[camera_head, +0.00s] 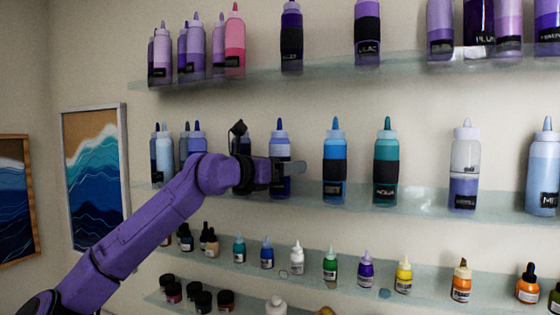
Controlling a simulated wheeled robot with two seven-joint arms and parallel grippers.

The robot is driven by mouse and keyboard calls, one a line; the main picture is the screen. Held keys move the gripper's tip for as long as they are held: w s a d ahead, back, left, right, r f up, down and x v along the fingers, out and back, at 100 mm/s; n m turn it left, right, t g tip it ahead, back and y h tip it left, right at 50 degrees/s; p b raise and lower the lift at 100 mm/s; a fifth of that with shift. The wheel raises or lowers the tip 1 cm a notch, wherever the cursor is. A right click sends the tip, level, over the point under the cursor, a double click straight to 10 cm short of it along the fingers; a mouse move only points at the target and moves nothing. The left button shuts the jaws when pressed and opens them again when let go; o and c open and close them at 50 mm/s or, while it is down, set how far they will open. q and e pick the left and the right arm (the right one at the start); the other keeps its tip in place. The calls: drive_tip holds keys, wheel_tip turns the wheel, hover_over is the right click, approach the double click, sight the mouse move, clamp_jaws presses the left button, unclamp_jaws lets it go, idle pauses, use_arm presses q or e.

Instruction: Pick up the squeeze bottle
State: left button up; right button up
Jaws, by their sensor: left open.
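Several squeeze bottles stand on the glass shelves. My left gripper (285,167) is open at the middle shelf, reaching in from the left. Another bottle (241,142) is mostly hidden behind the gripper. My right gripper is not in view.
The middle glass shelf (420,202) also holds a half-clear, purple bottle (464,190) and a light blue one (543,170). The upper shelf (330,72) holds purple bottles and a pink one (235,45). Small paint bottles line the lower shelf (420,288).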

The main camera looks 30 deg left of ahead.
sight(285, 135)
use_arm(q)
drive_tip(key=shift+s, duration=0.1)
drive_tip(key=c, duration=0.9)
drive_tip(key=r+b, duration=0.1)
drive_tip(key=r, duration=0.2)
drive_tip(key=r+b, duration=0.1)
drive_tip(key=r, duration=0.3)
drive_tip(key=shift+s+d, duration=0.15)
drive_tip(key=shift+s, duration=0.05)
drive_tip(key=s+d+b, duration=0.1)
drive_tip(key=s+b, duration=0.2)
drive_tip(key=s, duration=0.3)
drive_tip(key=s+d+b, duration=0.2)
drive_tip(key=s+b, duration=0.1)
drive_tip(key=s, duration=0.3)
drive_tip(key=s+d+b, duration=0.1)
drive_tip(key=s+b, duration=0.3)
drive_tip(key=s, duration=0.3)
drive_tip(key=shift+d, duration=0.15)
